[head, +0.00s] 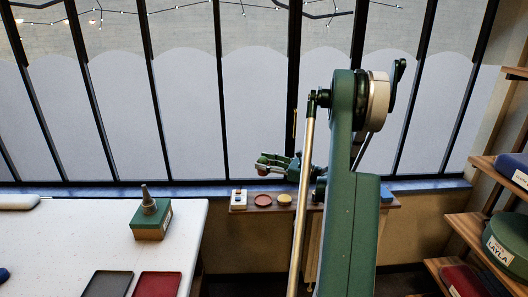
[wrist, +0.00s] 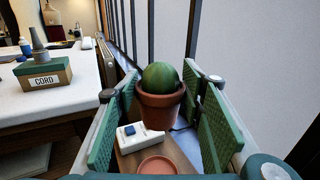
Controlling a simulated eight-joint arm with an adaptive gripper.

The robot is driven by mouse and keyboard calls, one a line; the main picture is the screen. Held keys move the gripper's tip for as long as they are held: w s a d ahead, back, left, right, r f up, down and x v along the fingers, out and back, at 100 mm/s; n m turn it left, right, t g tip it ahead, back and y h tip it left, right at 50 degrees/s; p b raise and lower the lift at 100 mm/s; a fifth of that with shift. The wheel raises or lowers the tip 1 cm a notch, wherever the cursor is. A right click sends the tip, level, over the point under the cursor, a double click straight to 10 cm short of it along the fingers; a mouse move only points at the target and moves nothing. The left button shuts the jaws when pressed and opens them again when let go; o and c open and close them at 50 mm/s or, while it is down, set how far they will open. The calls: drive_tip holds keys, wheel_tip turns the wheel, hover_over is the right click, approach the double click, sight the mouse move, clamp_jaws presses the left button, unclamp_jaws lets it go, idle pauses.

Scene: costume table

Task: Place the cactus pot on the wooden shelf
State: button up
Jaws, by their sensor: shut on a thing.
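The cactus pot (wrist: 158,108) is a terracotta pot with a round green cactus (wrist: 160,76). It stands upright between the green pads of my gripper (wrist: 166,105), which is shut on it. In the head view my gripper (head: 268,168) is beside the window, above the left part of the wooden shelf (head: 318,207). The pot is small and mostly hidden there. The shelf also shows in the wrist view (wrist: 128,160), below and in front of the pot. I cannot tell whether the pot's base touches anything.
A white switch box (head: 239,200), a red dish (head: 263,201) and a yellow dish (head: 285,200) sit on the shelf. A blue item (head: 387,195) is at its right end. A white table (head: 60,235) with a CORD box (head: 152,222) stands left. Window bars are close behind.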

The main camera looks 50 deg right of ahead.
wheel_tip(320, 180, down, 9)
drive_tip(key=shift+r, duration=0.2)
drive_tip(key=shift+f, duration=0.1)
idle(0.5)
drive_tip(key=shift+f+b, duration=0.8)
drive_tip(key=shift+f, duration=2.5)
drive_tip(key=shift+f+b, duration=0.3)
drive_tip(key=shift+f, duration=0.1)
drive_tip(key=o, duration=1.1)
drive_tip(key=shift+s+d, duration=0.1)
drive_tip(key=shift+s, duration=0.05)
drive_tip(key=shift+v, duration=5.85)
drive_tip(key=shift+r, duration=0.1)
